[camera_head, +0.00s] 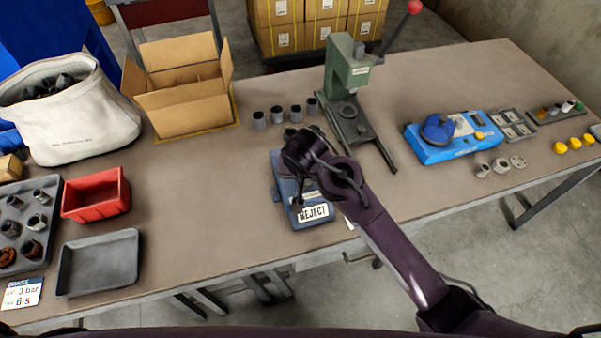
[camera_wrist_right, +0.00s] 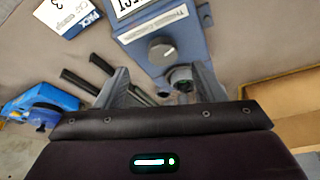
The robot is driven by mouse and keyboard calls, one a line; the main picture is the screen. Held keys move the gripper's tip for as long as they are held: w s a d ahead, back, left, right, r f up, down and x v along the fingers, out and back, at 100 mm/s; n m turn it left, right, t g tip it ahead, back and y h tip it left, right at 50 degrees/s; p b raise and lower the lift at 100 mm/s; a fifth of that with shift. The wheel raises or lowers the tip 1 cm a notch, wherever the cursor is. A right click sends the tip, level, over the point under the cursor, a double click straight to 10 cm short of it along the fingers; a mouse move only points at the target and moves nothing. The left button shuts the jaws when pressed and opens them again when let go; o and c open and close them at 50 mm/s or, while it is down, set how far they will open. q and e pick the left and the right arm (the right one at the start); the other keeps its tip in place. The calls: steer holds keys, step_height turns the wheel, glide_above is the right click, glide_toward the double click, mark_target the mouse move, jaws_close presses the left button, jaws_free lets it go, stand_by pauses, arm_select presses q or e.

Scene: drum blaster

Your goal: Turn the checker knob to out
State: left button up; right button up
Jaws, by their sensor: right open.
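The blue-grey checker box (camera_head: 284,181) sits on the table in the middle of the head view, with a white REJECT label (camera_head: 313,213) on its front. My right arm reaches over it and hides much of its top. In the right wrist view the checker (camera_wrist_right: 187,39) shows a round grey knob (camera_wrist_right: 162,48) and a dark round fitting below it. My right gripper (camera_wrist_right: 161,69) is open, its two fingers apart on either side of the knob's line. I cannot tell how near they are in height. The gripper is empty. My left gripper is not in view.
A green lever press (camera_head: 349,75) stands behind the checker, with several small grey cylinders (camera_head: 277,116) to its left. A blue device (camera_head: 455,138) sits to the right. A red bin (camera_head: 96,196), grey tray (camera_head: 97,264) and open carton (camera_head: 180,90) stand left. Bare table lies between.

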steer(key=x, duration=0.3)
steer(key=p+x, duration=0.1)
steer(key=x, duration=0.3)
steer(key=shift+w+a, duration=0.15)
steer(key=shift+w, duration=0.35)
steer(key=c, duration=1)
